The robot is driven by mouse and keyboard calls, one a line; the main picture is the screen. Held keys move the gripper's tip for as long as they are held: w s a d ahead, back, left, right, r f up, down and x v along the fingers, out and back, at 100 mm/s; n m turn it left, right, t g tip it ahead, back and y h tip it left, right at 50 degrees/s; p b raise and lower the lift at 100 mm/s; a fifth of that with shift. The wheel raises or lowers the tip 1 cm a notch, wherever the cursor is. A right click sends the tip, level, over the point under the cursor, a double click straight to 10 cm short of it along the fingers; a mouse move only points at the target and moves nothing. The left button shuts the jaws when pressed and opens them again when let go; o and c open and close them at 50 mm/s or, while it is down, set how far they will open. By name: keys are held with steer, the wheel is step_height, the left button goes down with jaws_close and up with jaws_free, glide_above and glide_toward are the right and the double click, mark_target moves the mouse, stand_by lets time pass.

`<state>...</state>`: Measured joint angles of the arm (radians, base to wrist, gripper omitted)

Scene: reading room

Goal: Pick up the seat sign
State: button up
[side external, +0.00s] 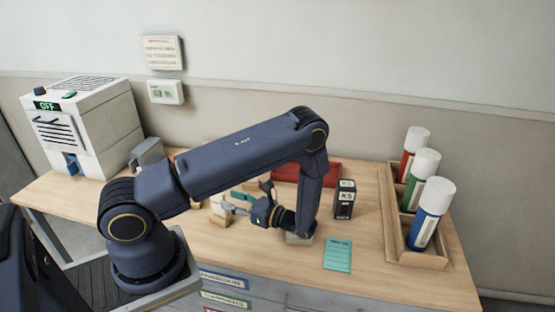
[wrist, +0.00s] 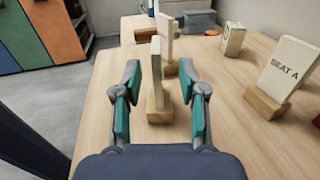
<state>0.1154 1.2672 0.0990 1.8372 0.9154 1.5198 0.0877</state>
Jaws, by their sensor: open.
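A pale upright sign on a wooden block foot (wrist: 159,108) stands edge-on between the fingers of my gripper (wrist: 159,82) in the wrist view. Its face is turned away, so I cannot read it. My gripper is open, with gaps on both sides of the sign. A second sign lettered "SEAT A" (wrist: 287,68) stands tilted back in a wooden foot to the right. A third pale sign (wrist: 165,42) stands just behind the one between the fingers. In the side view my gripper (side external: 236,206) is low over the table, and my arm partly hides the signs.
A black box marked K5 (side external: 344,199) and a teal card (side external: 338,256) lie right of my arm. A wooden rack (side external: 391,219) holds red, green and blue bottles. A white machine (side external: 92,125) reading OFF stands at left. A red tray (side external: 325,171) lies behind my arm.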

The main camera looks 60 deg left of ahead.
mark_target(224, 198)
steer(key=shift+x, duration=2.75)
steer(key=shift+s+d, duration=0.15)
steer(key=shift+s, duration=0.05)
jaws_close()
